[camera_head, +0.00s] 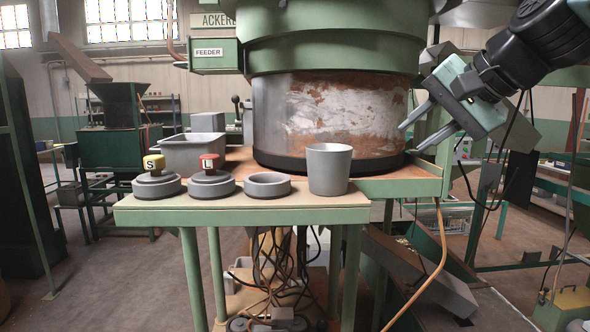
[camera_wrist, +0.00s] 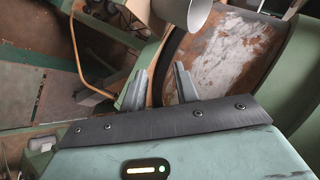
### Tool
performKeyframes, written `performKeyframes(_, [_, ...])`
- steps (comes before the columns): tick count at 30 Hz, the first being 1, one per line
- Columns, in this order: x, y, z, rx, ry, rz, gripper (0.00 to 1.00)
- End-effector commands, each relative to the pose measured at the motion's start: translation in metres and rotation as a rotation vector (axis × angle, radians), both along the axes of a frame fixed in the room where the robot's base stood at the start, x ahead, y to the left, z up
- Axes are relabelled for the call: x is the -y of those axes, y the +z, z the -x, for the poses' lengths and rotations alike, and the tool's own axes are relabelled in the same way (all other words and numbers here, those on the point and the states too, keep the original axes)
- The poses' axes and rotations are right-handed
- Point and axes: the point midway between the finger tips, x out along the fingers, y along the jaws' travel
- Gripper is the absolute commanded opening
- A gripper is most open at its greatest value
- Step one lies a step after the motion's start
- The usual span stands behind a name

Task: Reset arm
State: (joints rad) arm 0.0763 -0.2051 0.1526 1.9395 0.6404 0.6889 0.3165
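My gripper (camera_head: 408,137) is at the upper right in the head view, to the right of the rusty drum, with its two fingers apart and nothing between them. In the wrist view my gripper (camera_wrist: 160,80) also shows open and empty. A grey cup (camera_head: 329,168) stands upright on the right part of the small green-edged table (camera_head: 240,215), left of and below my gripper. The cup also shows at the top of the wrist view (camera_wrist: 186,10).
The large drum (camera_head: 330,115) fills the middle. A cable (camera_head: 440,240) hangs at right.

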Motion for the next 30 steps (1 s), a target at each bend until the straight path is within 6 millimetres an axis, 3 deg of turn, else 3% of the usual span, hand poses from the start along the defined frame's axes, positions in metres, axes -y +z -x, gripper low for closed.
performKeyframes(1, [-0.021,-0.033,0.015,-0.047,0.084,0.062,0.3])
performKeyframes(7, [-0.074,-0.145,0.091,-0.184,0.436,0.332,0.3])
performKeyframes(12, [-0.088,-0.225,0.175,-0.265,0.779,0.569,0.3])
performKeyframes(15, [-0.082,-0.258,0.216,-0.294,0.957,0.684,0.3])
performKeyframes(18, [-0.074,-0.278,0.244,-0.308,1.086,0.764,0.3])
performKeyframes(21, [-0.068,-0.288,0.259,-0.314,1.156,0.808,0.3])
performKeyframes(30, [-0.066,-0.291,0.263,-0.316,1.176,0.82,0.3])
